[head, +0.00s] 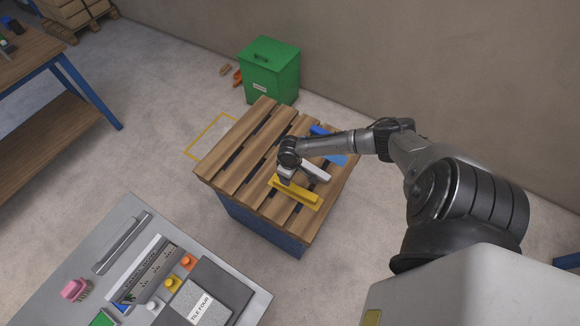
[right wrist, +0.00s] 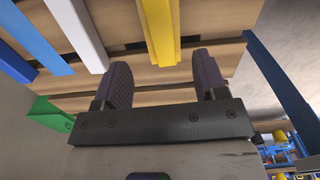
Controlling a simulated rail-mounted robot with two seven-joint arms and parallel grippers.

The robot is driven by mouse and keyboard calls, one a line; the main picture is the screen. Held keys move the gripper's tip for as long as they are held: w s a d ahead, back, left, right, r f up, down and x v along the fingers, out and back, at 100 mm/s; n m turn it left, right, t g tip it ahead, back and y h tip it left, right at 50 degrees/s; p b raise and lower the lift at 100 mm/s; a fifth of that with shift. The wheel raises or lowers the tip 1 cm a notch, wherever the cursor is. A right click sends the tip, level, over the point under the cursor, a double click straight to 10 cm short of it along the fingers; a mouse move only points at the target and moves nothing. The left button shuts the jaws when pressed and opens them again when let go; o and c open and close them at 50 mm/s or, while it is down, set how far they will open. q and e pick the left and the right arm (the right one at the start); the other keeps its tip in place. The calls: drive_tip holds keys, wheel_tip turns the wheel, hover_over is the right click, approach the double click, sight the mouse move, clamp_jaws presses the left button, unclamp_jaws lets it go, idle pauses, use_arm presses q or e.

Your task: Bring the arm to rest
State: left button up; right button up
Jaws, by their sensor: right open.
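My right arm reaches in from the right over a slatted wooden pallet top (head: 235,150). Its gripper (head: 285,179) is low over the pallet, near the left end of a yellow bar (head: 300,194). In the right wrist view the two dark fingers of the gripper (right wrist: 162,62) are apart. The near end of the yellow bar (right wrist: 160,28) shows in line with the gap, touching neither finger. A white bar (head: 316,172) and a blue bar (head: 322,131) lie farther back on the slats, and the arm partly covers them. My left gripper is not in view.
A green lidded bin (head: 270,75) stands behind the pallet. A wooden workbench (head: 35,60) is at upper left. Open floor lies between them.

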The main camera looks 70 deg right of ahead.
drive_tip(key=shift+r+p, duration=0.35)
drive_tip(key=shift+r, duration=1.6)
